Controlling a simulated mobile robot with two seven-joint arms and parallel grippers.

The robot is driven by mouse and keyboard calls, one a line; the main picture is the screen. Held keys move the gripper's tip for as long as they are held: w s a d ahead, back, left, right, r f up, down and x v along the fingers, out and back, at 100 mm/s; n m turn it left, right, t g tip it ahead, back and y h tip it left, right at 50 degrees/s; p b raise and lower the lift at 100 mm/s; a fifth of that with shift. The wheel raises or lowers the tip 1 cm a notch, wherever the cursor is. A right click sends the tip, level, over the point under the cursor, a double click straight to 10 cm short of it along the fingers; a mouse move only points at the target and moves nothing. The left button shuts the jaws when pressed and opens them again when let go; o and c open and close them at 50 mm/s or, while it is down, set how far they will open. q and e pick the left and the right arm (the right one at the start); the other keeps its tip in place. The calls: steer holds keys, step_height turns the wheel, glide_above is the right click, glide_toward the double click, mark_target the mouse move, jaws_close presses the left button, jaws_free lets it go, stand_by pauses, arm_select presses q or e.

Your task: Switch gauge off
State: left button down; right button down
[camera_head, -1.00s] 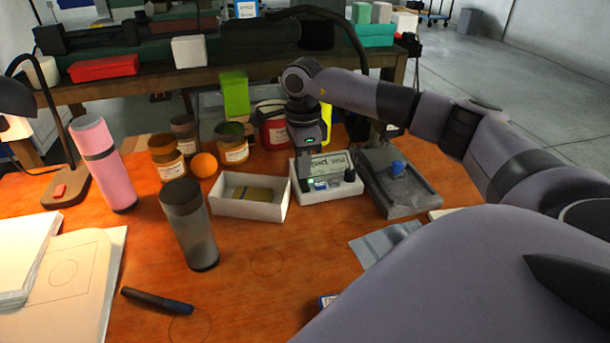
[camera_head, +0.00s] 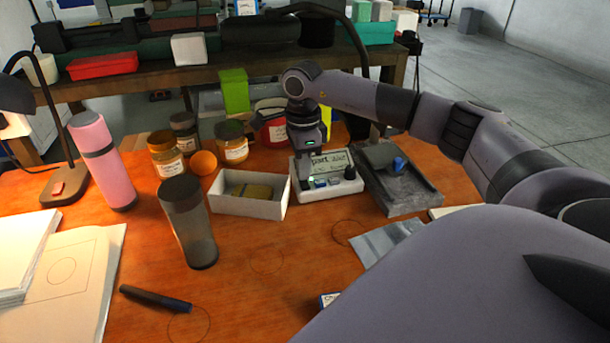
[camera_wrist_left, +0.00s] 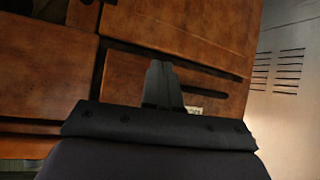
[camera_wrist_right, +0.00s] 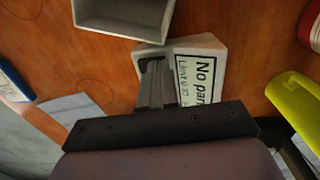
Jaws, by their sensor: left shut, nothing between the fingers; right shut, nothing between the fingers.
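The gauge (camera_head: 347,186) is a small white box with a lit grey display (camera_head: 331,162). It has a row of small buttons (camera_head: 321,183) and a dark knob (camera_head: 350,173) along its front edge. A small green light shows near its left end. My right gripper (camera_head: 308,177) is shut and empty, pointing down at the gauge's left end; I cannot tell if it touches a button. In the right wrist view the fingers (camera_wrist_right: 155,68) cover part of the gauge (camera_wrist_right: 203,45), whose display begins "No par". My left gripper (camera_wrist_left: 159,78) is shut and empty, before wooden drawers.
A white open box (camera_head: 250,208) stands left of the gauge and a grey stand with a blue knob (camera_head: 405,190) stands right. Jars (camera_head: 232,142), an orange ball (camera_head: 204,163), a dark tumbler (camera_head: 190,225) and a pink bottle (camera_head: 103,165) are further left.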

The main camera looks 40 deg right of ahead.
steer(key=shift+f, duration=0.35)
steer(key=shift+r, duration=0.1)
step_height(320, 180, up, 7)
steer(key=p, duration=0.5)
steer(key=shift+p, duration=0.4)
stand_by(0.5)
